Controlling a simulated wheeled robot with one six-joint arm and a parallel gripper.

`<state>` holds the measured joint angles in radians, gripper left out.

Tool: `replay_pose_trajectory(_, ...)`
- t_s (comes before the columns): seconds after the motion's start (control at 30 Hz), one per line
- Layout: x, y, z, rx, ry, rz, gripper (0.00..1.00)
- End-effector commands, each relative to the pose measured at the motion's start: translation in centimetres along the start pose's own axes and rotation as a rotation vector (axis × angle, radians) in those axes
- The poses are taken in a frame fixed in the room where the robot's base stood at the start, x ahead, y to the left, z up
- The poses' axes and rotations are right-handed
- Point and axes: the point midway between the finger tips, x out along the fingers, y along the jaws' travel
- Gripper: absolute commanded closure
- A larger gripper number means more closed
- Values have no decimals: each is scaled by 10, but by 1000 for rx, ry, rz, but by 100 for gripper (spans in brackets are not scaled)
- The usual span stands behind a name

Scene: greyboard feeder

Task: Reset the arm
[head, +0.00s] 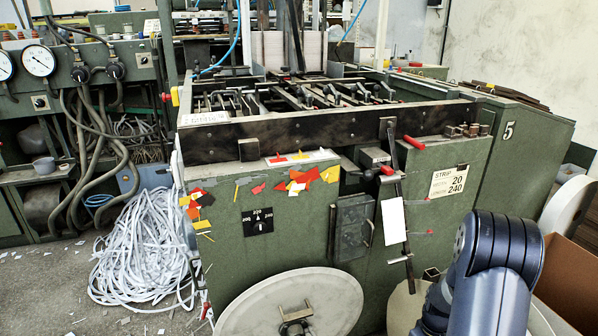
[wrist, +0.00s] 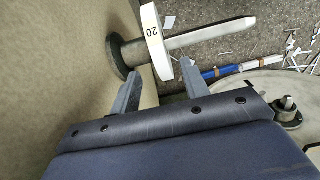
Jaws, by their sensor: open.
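My gripper (wrist: 159,70) shows in the wrist view with its two grey fingers apart. A narrow white roll or disc marked 20 (wrist: 153,38) sits on a spindle just beyond the fingertips. Its lower edge appears between them in the picture; I cannot tell how near it is in depth. A dark flanged hub (wrist: 122,55) lies to its left and a pale rod (wrist: 212,34) sticks out to its right. Nothing is visibly gripped. In the head view my blue-grey arm (head: 490,270) rises at the lower right, and the gripper is out of sight.
The green feeder machine (head: 285,225) fills the middle, with a large pale disc (head: 290,300) low at its front. Loose white strips (head: 145,250) heap on the floor at left. A cardboard box (head: 572,275) stands right of my arm. A blue-and-white rod (wrist: 228,71) lies beyond the fingers.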

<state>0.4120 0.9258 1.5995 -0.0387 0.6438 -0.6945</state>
Motion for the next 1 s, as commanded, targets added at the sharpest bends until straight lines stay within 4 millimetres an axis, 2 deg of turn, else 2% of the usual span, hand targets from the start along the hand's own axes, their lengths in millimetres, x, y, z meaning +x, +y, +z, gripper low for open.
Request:
replay_pose_trajectory(0.03, 15, 0, 1, 0, -3, -2, 57)
replay_pose_trajectory(0.1, 28, 0, 0, 0, -2, -2, 57)
replay_pose_trajectory(0.33, 58, 0, 0, 0, -1, -1, 57)
replay_pose_trajectory(0.5, 54, -12, -1, -2, 0, 1, 57)
replay_pose_trajectory(1.0, 53, -16, -2, 0, 3, 0, 57)
